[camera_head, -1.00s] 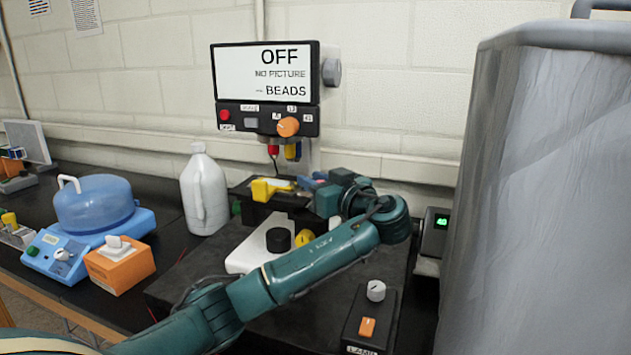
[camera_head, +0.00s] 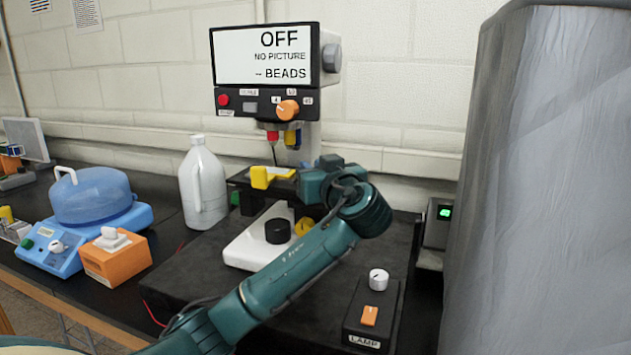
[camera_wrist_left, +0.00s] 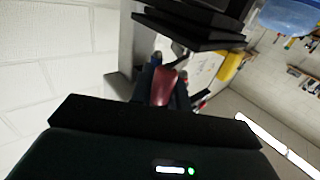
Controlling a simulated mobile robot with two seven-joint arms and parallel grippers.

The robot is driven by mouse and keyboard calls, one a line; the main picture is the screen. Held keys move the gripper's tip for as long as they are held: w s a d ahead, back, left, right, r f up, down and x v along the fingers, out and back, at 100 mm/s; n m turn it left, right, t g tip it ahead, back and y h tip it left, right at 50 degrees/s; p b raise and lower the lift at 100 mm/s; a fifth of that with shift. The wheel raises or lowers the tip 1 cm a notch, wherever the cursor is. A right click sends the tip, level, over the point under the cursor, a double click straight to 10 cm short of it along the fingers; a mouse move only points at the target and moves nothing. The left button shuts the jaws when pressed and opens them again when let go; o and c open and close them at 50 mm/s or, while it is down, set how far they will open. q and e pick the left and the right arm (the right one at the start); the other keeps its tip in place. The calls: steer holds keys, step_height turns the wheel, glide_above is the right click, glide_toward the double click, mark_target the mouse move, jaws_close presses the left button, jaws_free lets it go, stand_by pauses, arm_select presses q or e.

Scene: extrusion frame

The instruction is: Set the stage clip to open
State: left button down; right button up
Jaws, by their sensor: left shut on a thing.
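The microscope's black stage (camera_head: 240,182) is below the coloured objectives, with a yellow piece (camera_head: 262,177) on top; I cannot tell if that is part of the stage clip. My left gripper (camera_wrist_left: 164,85) is shut on a reddish part (camera_wrist_left: 163,87) in the left wrist view; I cannot tell for certain if this is the clip's lever. In the head view my left wrist is at the right side of the stage and hides the fingertips and the part they hold. My right gripper is in neither view.
The screen (camera_head: 262,57) reads OFF, NO PICTURE, BEADS. A white jug (camera_head: 203,185) stands left of the microscope. A lamp box (camera_head: 372,318) with a knob and orange switch is at front right. A large grey covered object (camera_head: 540,180) blocks the right side.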

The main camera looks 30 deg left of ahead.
arm_select(q)
steer(key=shift+s+f+m+t+h+b, duration=0.15)
steer(key=shift+m+t+h+b, duration=0.1)
steer(key=shift+m+t+h, duration=0.3)
steer(key=shift+s+f+m+t+h+b, duration=0.15)
steer(key=shift+m+t+h+b, duration=0.1)
steer(key=shift+m+t+h, duration=0.3)
steer(key=t+h, duration=0.1)
steer(key=m+h, duration=0.1)
steer(key=m+t+h, duration=0.1)
steer(key=shift+s+r+t, duration=0.3)
steer(key=shift+s, duration=0.1)
steer(key=m+t+h, duration=0.1)
steer(key=m+h, duration=0.1)
steer(key=m+t+h+p, duration=0.1)
steer(key=h, duration=0.2)
steer(key=shift+s+a+r+m, duration=0.1)
steer(key=shift+s+m, duration=0.3)
steer(key=shift+s+m+t+h+p, duration=0.1)
steer(key=shift+m+t+h+p, duration=0.25)
steer(key=shift+m+h, duration=0.25)
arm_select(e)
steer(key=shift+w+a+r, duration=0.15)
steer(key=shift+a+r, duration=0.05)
arm_select(q)
steer(key=shift+h, duration=0.3)
steer(key=c, duration=1.3)
jaws_free()
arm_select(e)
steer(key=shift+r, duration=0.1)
